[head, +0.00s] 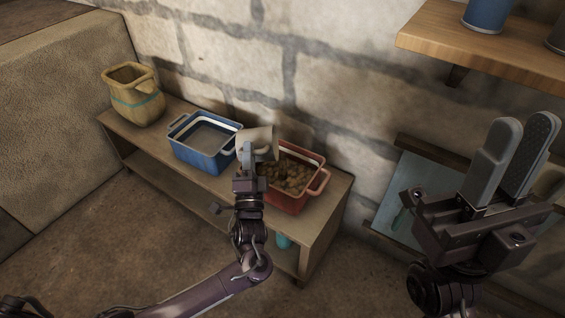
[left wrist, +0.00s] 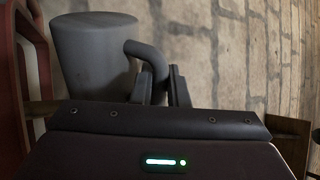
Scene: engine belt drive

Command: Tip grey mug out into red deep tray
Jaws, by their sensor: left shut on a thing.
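The grey mug (head: 257,142) is held tilted above the left end of the red deep tray (head: 283,204). In the left wrist view the mug (left wrist: 95,58) has its handle (left wrist: 152,62) between my finger tips. My left gripper (head: 246,160) is shut on that handle. The inside of the mug is hidden, so I cannot tell what it holds. The red tray contains many brown lumps (head: 290,176); its red rim also shows in the left wrist view (left wrist: 29,22). My right gripper (head: 512,150) is raised at the right, its fingers apart and empty.
A blue tray (head: 205,161) stands left of the red one on the wooden bench (head: 155,152). A yellow pot with a teal band (head: 133,97) stands at its far left end. A stone wall is behind. A wooden shelf (head: 490,48) with a blue container (head: 487,14) overhangs upper right.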

